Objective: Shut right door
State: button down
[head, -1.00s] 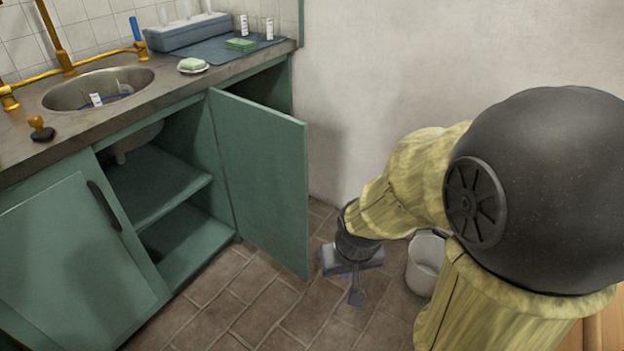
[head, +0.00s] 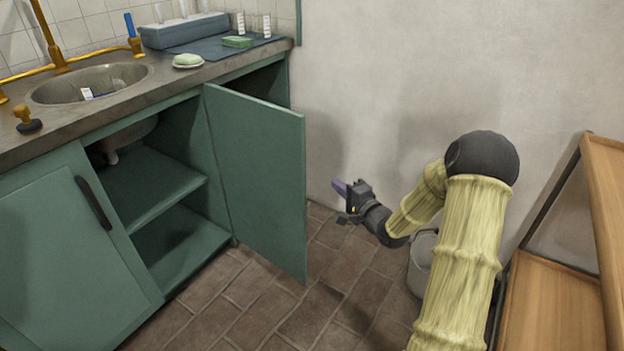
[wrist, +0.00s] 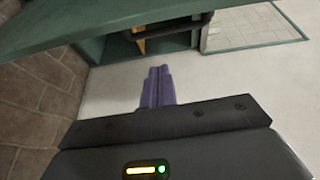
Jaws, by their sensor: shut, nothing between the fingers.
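The right door (head: 258,180) is a green cabinet door that stands wide open, swung out from the cabinet under the counter. In the head view my gripper (head: 338,187) is to the right of the door's free edge, apart from it, in front of the pale wall. In the wrist view its purple fingers (wrist: 157,86) are together and empty, and a green panel, likely the door (wrist: 130,28), crosses the top of the picture.
The left door (head: 70,245) with a dark handle is shut. The counter (head: 110,108) holds a sink (head: 90,84), a soap dish and a blue box. A pale bucket (head: 422,262) and a wooden shelf (head: 555,300) stand at right. The tiled floor before the door is clear.

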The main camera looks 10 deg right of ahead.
jog(key=shift+d+r, duration=0.15)
jog(key=shift+d, duration=0.05)
jog(key=w+a+b, duration=0.6)
jog(key=shift+w+a, duration=0.3)
jog(key=shift+w, duration=0.05)
dwell(0.7)
dwell(0.3)
